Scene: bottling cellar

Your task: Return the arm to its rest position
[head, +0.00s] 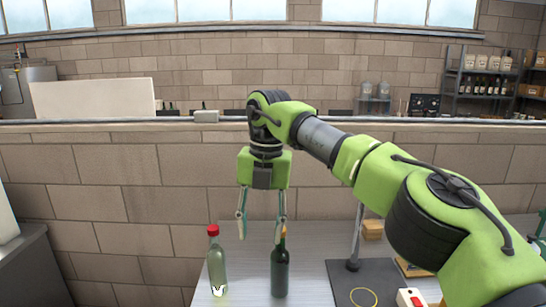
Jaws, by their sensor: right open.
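My right arm reaches in from the right. Its green right gripper (261,239) points down over the table, with its two fingers spread and nothing between them. A dark green bottle (279,272) stands upright on the table below. The right-hand finger overlaps its neck in the picture; I cannot tell whether they touch. A paler green bottle (217,265) with a red cap stands upright to the left, just outside the left-hand finger. My left gripper is not in view.
The light table (310,270) has a dark plate with an upright post (356,240) to the right. Near it are a yellow ring (363,298), a wooden block (373,229) and a red and white item (410,298). A block wall (120,190) stands behind the table.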

